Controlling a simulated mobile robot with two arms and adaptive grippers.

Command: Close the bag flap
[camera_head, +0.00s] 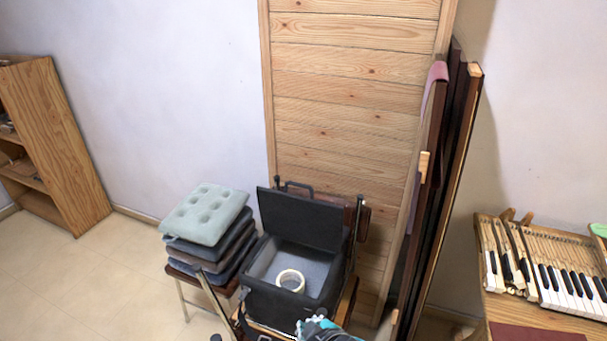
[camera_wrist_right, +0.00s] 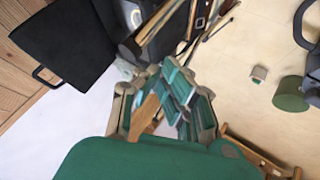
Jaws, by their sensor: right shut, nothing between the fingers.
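The black bag (camera_head: 282,307) sits on a chair with its top open. Its flap (camera_head: 302,219) stands up at the back, leaning slightly against the wooden panel side. The grey inside shows, with a cream ring-shaped roll (camera_head: 291,281) in it. My right gripper (camera_head: 318,326) is at the bottom edge of the head view, in front of the bag's near right corner and apart from the flap. In the right wrist view its teal fingers (camera_wrist_right: 172,92) are shut and empty. A black panel with a handle, likely the flap (camera_wrist_right: 65,48), shows there at upper left. My left gripper is not in view.
A stack of cushions (camera_head: 206,213) on a chair stands close left of the bag. Tall dark boards (camera_head: 440,190) lean upright at the right. A piano keyboard (camera_head: 560,280) lies on a table at far right. The floor at left (camera_head: 90,285) is clear.

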